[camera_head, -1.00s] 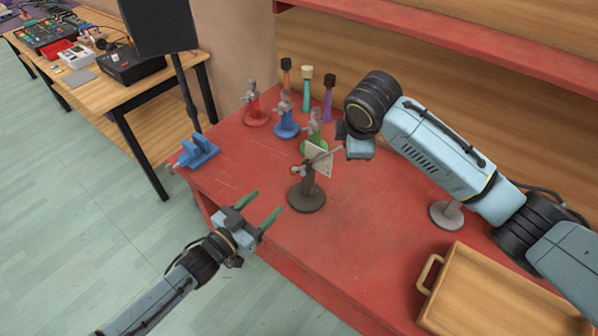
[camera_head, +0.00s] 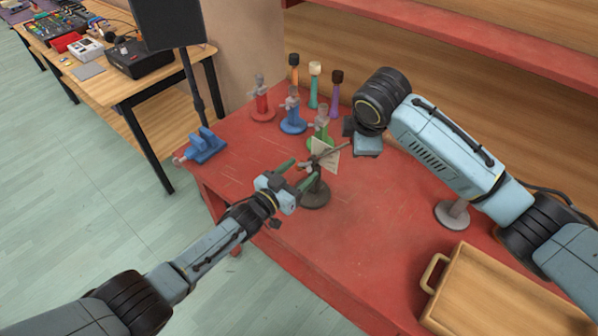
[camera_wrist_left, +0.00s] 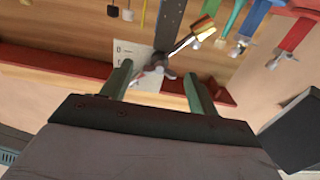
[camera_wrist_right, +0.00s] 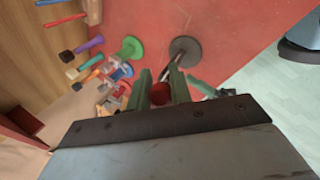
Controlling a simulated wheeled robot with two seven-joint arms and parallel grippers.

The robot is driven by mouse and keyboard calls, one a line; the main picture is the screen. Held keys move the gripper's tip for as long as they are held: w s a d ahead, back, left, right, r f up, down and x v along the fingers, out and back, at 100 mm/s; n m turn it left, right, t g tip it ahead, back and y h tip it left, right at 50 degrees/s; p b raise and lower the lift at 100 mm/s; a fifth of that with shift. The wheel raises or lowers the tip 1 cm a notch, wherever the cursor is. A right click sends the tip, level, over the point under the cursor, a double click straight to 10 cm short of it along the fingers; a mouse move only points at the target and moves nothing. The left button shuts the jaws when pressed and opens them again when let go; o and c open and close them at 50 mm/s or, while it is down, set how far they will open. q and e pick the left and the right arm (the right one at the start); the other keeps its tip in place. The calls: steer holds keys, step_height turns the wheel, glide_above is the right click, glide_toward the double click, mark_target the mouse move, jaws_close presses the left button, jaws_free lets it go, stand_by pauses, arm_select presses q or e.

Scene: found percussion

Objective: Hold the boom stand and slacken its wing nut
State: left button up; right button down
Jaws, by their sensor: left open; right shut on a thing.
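The boom stand (camera_head: 316,196) stands upright on the red table, with a round dark base, a thin boom slanting up to the right and a pale card (camera_head: 326,153) behind its head. My left gripper (camera_head: 305,168) is open at the stand's head. In the left wrist view, the wing nut area (camera_wrist_left: 158,64) shows between and just beyond the open fingers, not clearly touching. My right gripper (camera_head: 366,146) is at the boom's upper end. In the right wrist view, its fingers are closed around a dark red round end (camera_wrist_right: 160,94); the contact is partly hidden.
Red (camera_head: 262,108), blue (camera_head: 293,122) and green (camera_head: 319,137) stands are close behind. A blue clamp-like thing (camera_head: 204,146) sits at the table's left corner. A wooden tray (camera_head: 497,300) lies at front right. The table's front middle is clear.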

stand_by(0.3)
arm_select(q)
steer(key=c, duration=1)
steer(key=shift+n, duration=0.5)
steer(key=n, duration=0.5)
steer(key=shift+w+n, duration=0.1)
steer(key=shift+n, duration=0.2)
steer(key=n, duration=0.6)
steer(key=shift+n, duration=0.3)
steer(key=o, duration=1)
